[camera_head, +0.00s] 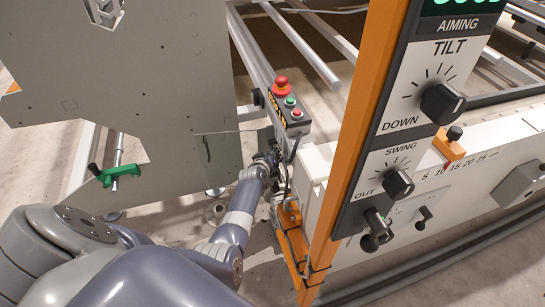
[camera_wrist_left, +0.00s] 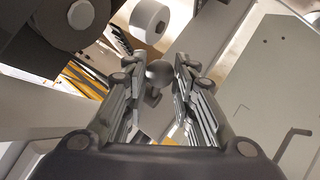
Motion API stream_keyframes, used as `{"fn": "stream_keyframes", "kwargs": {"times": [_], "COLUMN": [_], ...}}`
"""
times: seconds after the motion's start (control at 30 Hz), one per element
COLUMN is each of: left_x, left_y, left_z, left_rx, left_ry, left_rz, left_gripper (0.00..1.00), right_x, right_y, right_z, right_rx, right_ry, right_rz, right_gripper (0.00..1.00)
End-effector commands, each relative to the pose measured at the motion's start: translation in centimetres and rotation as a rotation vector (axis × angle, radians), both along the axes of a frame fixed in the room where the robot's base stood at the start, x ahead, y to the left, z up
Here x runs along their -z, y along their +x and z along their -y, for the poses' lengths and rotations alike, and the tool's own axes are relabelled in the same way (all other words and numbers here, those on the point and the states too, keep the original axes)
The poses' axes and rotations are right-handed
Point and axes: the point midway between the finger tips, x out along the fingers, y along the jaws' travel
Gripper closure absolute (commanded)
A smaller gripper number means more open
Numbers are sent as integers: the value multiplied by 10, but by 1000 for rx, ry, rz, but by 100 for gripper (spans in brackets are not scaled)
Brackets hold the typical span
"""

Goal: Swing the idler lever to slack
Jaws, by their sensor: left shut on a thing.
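My left gripper (camera_head: 270,162) reaches in from the lower left to the narrow gap between the grey sheet panel and the white machine body. In the left wrist view, the fingers of my left gripper (camera_wrist_left: 157,80) stand on both sides of a grey round knob (camera_wrist_left: 159,73), with the grip closed on it near the fingertips. The knob appears to be the end of the idler lever; its arm and pivot are mostly hidden. In the head view the lever cannot be made out behind my gripper. My right gripper is not in view.
A control box (camera_head: 287,108) with a red stop button sits just above my left gripper. An orange-edged control column (camera_head: 350,130) stands close on the right. The large grey panel (camera_head: 160,90) fills the left, with a green handle (camera_head: 114,174) below. A pale roller (camera_wrist_left: 150,20) shows beyond the knob.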

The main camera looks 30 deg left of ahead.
Motion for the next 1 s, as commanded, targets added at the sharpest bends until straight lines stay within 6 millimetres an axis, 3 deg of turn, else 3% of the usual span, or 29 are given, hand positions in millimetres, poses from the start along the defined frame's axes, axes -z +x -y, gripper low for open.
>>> {"fn": "stream_keyframes", "kwargs": {"times": [0.13, 0.17, 0.2, 0.67, 1.0], "left_x": [1, 1, 1, -2, -17], "left_y": [-1, -1, -1, -4, -31], "left_z": [0, 0, 0, 2, 9], "left_rx": [0, 0, 0, 0, 0], "left_ry": [-2, -2, -2, 0, 0], "left_rz": [-2, -2, -2, 0, 0], "left_gripper": [99, 68, 66, 66, 66], "right_x": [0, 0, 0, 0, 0], "right_y": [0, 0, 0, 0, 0], "right_z": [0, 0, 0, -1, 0], "right_rx": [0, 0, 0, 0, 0], "right_ry": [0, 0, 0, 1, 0], "right_rz": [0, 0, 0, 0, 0], "right_gripper": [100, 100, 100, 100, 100]}}
